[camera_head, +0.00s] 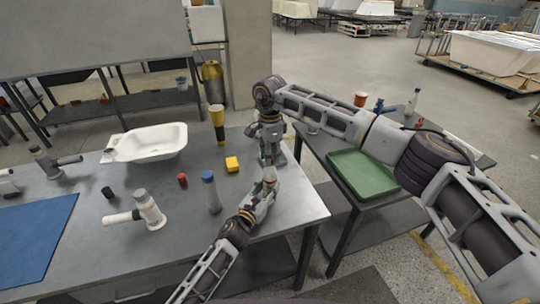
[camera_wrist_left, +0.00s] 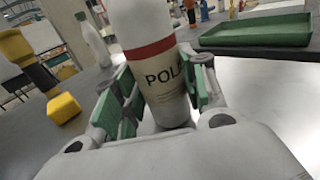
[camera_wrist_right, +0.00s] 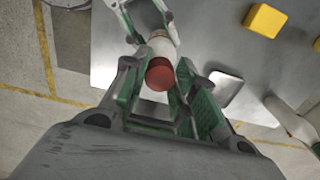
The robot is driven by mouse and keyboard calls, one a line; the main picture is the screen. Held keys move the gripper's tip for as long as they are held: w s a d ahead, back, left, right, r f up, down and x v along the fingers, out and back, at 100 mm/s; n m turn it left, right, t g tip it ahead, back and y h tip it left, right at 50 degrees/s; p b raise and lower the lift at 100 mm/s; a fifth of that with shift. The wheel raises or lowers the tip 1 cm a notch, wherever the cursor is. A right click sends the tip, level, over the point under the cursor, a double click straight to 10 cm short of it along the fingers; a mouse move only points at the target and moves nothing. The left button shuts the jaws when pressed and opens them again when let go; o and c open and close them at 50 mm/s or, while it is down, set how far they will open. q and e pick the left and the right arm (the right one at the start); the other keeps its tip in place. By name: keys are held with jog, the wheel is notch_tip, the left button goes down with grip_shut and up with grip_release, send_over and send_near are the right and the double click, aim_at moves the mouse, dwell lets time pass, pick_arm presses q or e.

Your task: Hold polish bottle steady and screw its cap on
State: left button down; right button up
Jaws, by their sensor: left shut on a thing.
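The polish bottle (camera_wrist_left: 152,65) is white with a red band and a cream label. It stands between the fingers of my left gripper (camera_wrist_left: 158,95), which is shut on its body; its top is cut off in that view. In the head view the bottle (camera_head: 269,174) is at the table's right part, above my left gripper (camera_head: 266,188). The red cap (camera_wrist_right: 160,74) is at the bottle's upper end in the right wrist view, between the fingertips of my right gripper (camera_wrist_right: 160,68). I cannot tell whether these fingers touch the cap, or whether it is seated.
A yellow block (camera_head: 232,164), a blue-capped bottle (camera_head: 211,191), a small red item (camera_head: 182,179) and a white tub shell (camera_head: 152,143) are on the grey table. A green tray (camera_head: 362,174) lies on the side table. The table's right corner is bare.

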grip_shut()
jog(key=m, duration=0.7)
jog(key=shift+m, duration=0.4)
jog(key=m, duration=0.5)
jog(key=shift+m, duration=0.3)
pick_arm(q)
jog(key=shift+d, duration=0.1)
pick_arm(e)
jog(key=m, duration=0.4)
jog(key=shift+m, duration=0.4)
jog(key=o, duration=0.6)
grip_release()
jog(key=shift+o, duration=0.2)
